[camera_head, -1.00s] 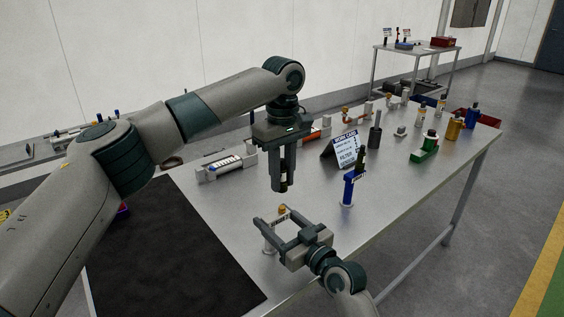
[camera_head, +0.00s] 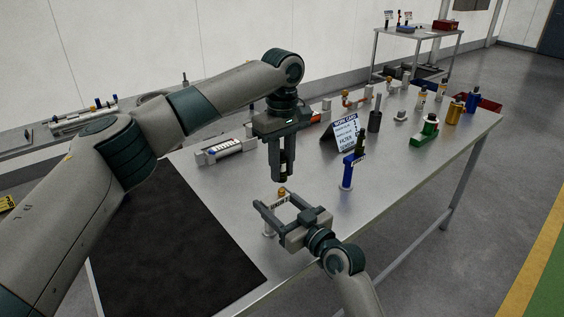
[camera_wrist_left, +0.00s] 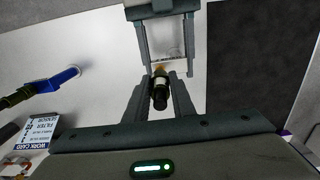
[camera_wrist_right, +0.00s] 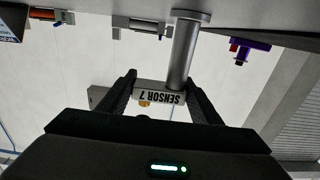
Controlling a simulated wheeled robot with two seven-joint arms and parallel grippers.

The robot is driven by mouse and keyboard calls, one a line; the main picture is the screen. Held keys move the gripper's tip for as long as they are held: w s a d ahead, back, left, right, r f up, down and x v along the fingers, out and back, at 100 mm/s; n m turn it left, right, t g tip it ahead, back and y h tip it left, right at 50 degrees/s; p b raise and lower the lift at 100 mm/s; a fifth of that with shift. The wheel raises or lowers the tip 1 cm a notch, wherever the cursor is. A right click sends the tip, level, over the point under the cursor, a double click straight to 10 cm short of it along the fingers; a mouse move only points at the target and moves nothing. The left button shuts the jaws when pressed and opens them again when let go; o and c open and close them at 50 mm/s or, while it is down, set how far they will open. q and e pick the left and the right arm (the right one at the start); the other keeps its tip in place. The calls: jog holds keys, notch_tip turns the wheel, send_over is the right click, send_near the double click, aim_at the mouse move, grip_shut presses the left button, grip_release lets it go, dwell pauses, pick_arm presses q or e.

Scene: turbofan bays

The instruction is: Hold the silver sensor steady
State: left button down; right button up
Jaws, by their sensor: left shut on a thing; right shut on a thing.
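The silver sensor (camera_wrist_right: 182,50) is a grey metal cylinder with a pale SENSOR 7 label plate and a small gold tip. In the head view its shaft (camera_head: 268,228) stands at the table's near edge, partly hidden by my gripper. My right gripper (camera_head: 271,199) is shut on it, with fingers on both sides of the label plate in the right wrist view. My left gripper (camera_head: 282,178) points down above and just behind the sensor. It is shut on a dark cylinder with a pale band (camera_wrist_left: 160,92), held apart from the sensor in the head view.
A grey fixture (camera_head: 226,150) is behind at the left. A black mat (camera_head: 170,240) lies left and is bare. Several bottles and a green block (camera_head: 424,133) fill the far right.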

aim_at(282, 151)
pick_arm(q)
jog(key=shift+f, duration=1.6)
jog(key=shift+f, duration=0.75)
dwell(0.7)
jog(key=c, duration=1.4)
grip_release()
jog(key=shift+c, duration=0.2)
jog(key=shift+r, duration=0.15)
notch_tip(282, 151, up, 12)
jog(key=shift+f, duration=0.1)
pick_arm(e)
jog(key=o, duration=1.2)
jog(key=shift+o, duration=0.2)
